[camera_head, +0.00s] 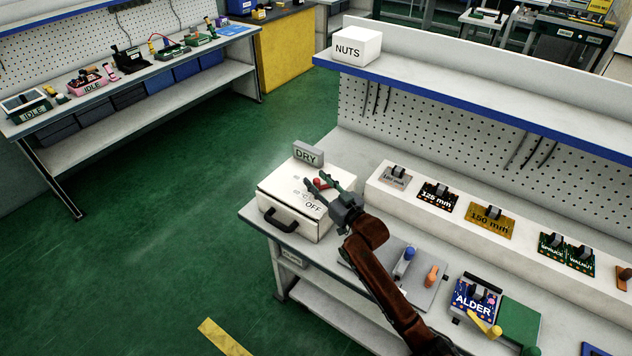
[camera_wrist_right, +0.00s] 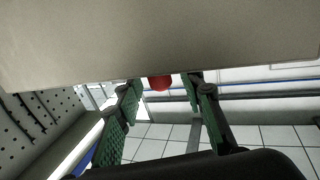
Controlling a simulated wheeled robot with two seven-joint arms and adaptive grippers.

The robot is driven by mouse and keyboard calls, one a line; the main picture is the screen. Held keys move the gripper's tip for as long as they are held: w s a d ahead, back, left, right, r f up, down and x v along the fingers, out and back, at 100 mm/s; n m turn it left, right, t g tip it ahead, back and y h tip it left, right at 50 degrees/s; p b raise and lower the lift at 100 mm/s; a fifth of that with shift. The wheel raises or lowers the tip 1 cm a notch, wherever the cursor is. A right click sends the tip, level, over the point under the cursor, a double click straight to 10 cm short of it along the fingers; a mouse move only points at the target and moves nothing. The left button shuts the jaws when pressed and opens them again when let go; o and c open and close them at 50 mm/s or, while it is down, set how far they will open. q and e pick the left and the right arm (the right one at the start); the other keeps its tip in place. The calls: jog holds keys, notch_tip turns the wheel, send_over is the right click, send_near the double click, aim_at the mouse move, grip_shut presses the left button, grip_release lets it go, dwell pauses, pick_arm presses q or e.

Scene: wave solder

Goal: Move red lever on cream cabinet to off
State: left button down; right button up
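The cream cabinet (camera_head: 280,190) stands at the near left end of the workbench, with a black handle on its front and the word OFF on its top. The red lever (camera_head: 320,183) shows as a small red knob above the cabinet top. My right gripper (camera_head: 324,181) is open over the cabinet, with a finger on either side of the knob. In the right wrist view the red knob (camera_wrist_right: 160,83) lies between the green fingers of the gripper (camera_wrist_right: 164,88), with gaps at both sides. The lever's shaft is hidden. My left gripper is not in view.
A grey DRY sign (camera_head: 308,154) stands at the cabinet's back edge. A white raised ledge (camera_head: 400,199) with labelled boards runs along the bench to the right. A grey mat (camera_head: 427,290) with blue and orange-handled tools lies near my right arm. Green floor is clear at left.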

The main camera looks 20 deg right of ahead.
jog(key=shift+w+a, duration=0.15)
jog(key=shift+w, duration=0.05)
jog(key=shift+c, duration=0.2)
grip_shut()
dwell(0.4)
